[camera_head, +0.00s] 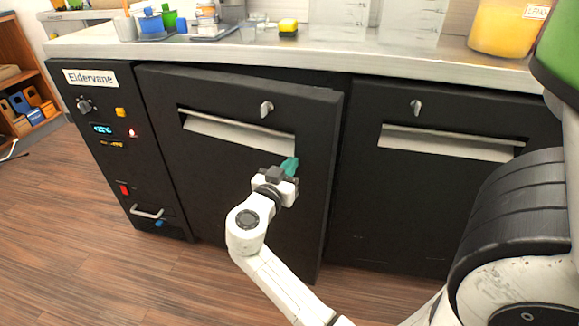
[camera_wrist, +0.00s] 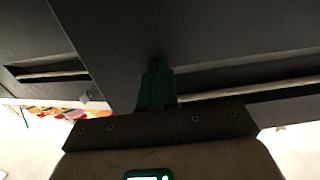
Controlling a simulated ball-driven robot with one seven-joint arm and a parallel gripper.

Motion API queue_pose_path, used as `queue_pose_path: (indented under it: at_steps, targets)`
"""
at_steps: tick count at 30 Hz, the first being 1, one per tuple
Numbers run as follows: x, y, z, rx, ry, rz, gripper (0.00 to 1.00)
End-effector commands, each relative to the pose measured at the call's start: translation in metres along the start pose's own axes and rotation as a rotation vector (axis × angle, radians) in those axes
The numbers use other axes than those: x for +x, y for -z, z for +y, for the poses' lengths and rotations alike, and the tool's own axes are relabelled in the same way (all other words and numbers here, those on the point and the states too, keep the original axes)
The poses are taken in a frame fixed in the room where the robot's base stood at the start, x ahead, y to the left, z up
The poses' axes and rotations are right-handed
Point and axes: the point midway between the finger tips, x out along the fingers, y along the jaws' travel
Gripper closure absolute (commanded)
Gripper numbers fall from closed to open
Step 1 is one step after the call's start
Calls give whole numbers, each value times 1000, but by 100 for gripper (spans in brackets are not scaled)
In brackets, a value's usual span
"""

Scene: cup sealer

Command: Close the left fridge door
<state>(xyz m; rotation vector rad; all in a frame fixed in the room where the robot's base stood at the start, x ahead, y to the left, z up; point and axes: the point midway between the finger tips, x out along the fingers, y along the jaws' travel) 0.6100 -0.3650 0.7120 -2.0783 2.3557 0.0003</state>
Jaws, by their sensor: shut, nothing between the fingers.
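The left fridge door (camera_head: 230,185) is a dark panel with a pale recessed handle slot (camera_head: 237,130) and a small grey latch (camera_head: 267,108). It stands slightly ajar, its right edge out from the cabinet front. My gripper (camera_head: 290,166) has its teal fingers together at the door face, by the right end of the slot. I cannot tell if they touch the door. In the wrist view the fingers (camera_wrist: 157,85) point at the dark door panel (camera_wrist: 210,35), with the handle slot (camera_wrist: 250,80) to their right.
The right fridge door (camera_head: 430,190) looks closed beside it. A control panel (camera_head: 120,150) with knob and buttons is on the left. Above runs a metal counter (camera_head: 330,55) with cups, a yellow item (camera_head: 288,26) and an orange jar (camera_head: 505,28). Wooden floor (camera_head: 60,230) is clear at left.

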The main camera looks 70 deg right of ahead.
Motion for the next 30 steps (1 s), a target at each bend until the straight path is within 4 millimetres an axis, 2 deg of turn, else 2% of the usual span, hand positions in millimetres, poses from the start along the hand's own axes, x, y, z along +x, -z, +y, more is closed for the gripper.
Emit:
queue_pose_path:
  at_steps: [2, 5, 12, 16, 21, 30]
  targets:
    - [3, -1, 0, 1, -1, 0, 100]
    - [17, -3, -1, 2, -3, 0, 100]
    - [82, -5, -3, 5, -4, 1, 100]
    - [106, -3, -5, 2, -2, 0, 100]
    - [119, 0, -6, 3, 1, -1, 100]
    - [122, 0, -4, 5, -3, -5, 100]
